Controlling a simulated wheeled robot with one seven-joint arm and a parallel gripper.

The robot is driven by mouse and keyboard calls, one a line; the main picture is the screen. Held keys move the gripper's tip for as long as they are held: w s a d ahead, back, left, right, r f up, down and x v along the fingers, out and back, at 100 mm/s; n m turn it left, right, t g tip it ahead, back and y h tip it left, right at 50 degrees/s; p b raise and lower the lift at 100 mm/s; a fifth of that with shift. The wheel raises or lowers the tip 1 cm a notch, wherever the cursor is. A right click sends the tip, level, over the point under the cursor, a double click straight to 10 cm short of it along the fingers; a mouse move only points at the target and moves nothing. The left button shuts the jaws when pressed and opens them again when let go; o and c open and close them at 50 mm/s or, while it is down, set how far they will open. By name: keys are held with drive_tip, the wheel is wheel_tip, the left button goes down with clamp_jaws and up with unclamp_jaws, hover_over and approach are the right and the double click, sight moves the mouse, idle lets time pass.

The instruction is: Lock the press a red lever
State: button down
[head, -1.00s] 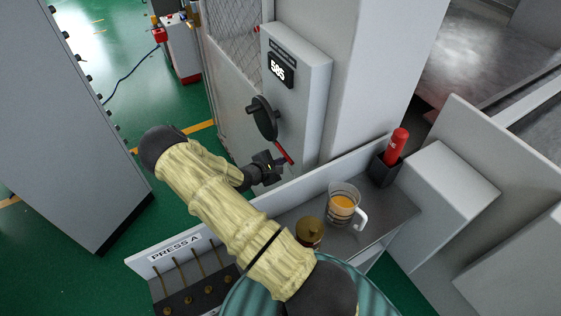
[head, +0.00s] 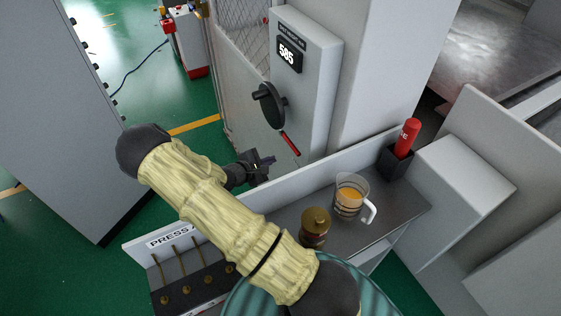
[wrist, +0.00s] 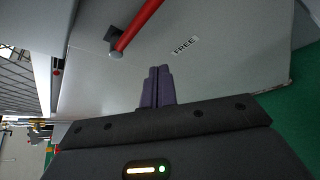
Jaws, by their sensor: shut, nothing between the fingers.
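The red lever (head: 290,142) is on the grey press panel (head: 318,75), below a black round handle (head: 268,105). It slants down to the right in the head view. In the wrist view the red lever (wrist: 139,24) reaches from the top edge down to a grey pivot end, above and left of the fingers. My gripper (head: 268,161) is left of and below the lever in the head view, apart from it. In the wrist view my gripper (wrist: 158,85) has its fingers together with nothing between them, near a "FREE" label (wrist: 185,46).
A grey ledge marked "PRESS A" (head: 170,238) runs below my arm. On its shelf stand a glass mug of orange liquid (head: 351,196), a brass-topped jar (head: 315,228) and a red cylinder (head: 406,138) in a dark holder. A mesh guard (head: 243,30) is left of the panel.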

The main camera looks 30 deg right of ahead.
drive_tip(key=a+r, duration=0.1)
drive_tip(key=a, duration=0.1)
drive_tip(key=shift+a+r, duration=0.3)
drive_tip(key=shift+r, duration=0.1)
drive_tip(key=shift+w, duration=0.1)
drive_tip(key=s+a+r+m+t+y+p, duration=0.1)
drive_tip(key=a+r+m+y+p, duration=0.25)
drive_tip(key=a+r+y, duration=0.35)
drive_tip(key=s+a+r+m+y+p, duration=0.2)
drive_tip(key=a+r+m+y+p, duration=0.15)
drive_tip(key=r, duration=0.45)
drive_tip(key=s+a+r+m+g+y+p, duration=0.2)
drive_tip(key=s+r+m+p, duration=0.3)
drive_tip(key=s+r, duration=0.9)
drive_tip(key=shift+s+a+r+m, duration=0.4)
drive_tip(key=shift+s+a+m, duration=0.1)
drive_tip(key=shift+s, duration=0.2)
